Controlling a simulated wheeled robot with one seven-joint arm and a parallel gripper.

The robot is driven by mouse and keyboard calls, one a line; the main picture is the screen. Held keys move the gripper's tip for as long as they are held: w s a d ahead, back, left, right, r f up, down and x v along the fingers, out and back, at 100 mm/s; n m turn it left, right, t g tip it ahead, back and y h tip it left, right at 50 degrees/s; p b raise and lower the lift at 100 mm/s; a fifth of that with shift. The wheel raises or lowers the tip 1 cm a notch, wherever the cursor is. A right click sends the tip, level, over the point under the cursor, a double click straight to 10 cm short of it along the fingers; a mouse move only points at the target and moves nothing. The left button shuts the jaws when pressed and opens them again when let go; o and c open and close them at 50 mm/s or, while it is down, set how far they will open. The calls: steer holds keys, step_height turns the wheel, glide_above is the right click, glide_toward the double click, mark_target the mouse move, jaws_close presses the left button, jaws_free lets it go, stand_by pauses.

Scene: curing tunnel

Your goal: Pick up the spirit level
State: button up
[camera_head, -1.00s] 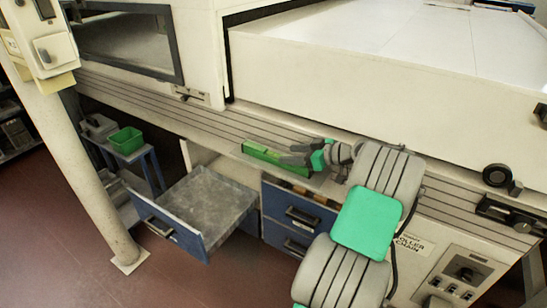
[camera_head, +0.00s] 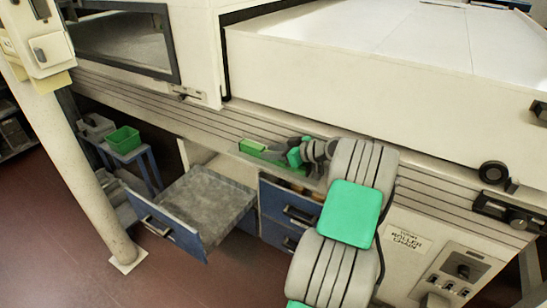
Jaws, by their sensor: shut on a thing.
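The spirit level is a long green bar (camera_head: 250,146) on the narrow ledge below the big cream machine housing, in the middle of the head view. My gripper (camera_head: 265,149) reaches it from the right, and its grey fingers are shut on the bar near the left end. The left tip of the level sticks out past the fingers. Much of the rest is hidden behind my gripper and wrist. I cannot tell whether the level still touches the ledge.
A cream post (camera_head: 86,165) stands at left. A green bin (camera_head: 124,139) sits on a small blue table behind it. The cream housing (camera_head: 370,65) rises behind the ledge.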

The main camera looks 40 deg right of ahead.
jaws_close()
steer(key=shift+r, duration=0.1)
stand_by(0.3)
